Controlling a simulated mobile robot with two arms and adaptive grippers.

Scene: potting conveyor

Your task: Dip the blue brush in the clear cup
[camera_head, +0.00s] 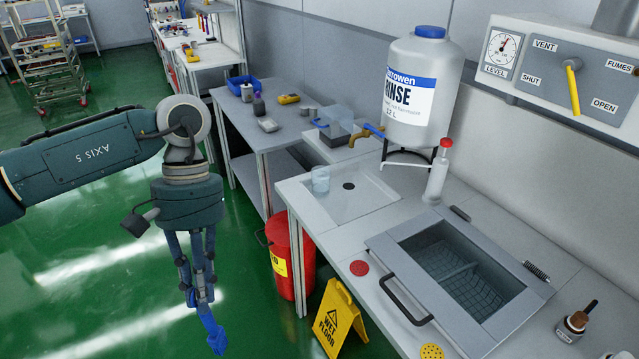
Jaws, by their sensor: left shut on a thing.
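My left gripper (200,298) hangs downward over the green floor at the left, shut on the blue brush (213,330). The brush points down below the fingertips, and part of it is hidden by the fingers. The clear cup (320,181) stands upright at the left of the shallow white sink area on the bench. The brush is left of the cup in the picture and apart from it. I cannot tell what is in the cup. My right gripper is not in view.
A rinse tank (424,90), a red-capped bottle (437,172) and an open grey basin with its handle (407,302) occupy the bench (340,240). A red bin (291,262) and a yellow wet-floor sign (338,318) stand on the floor between my gripper and the bench.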

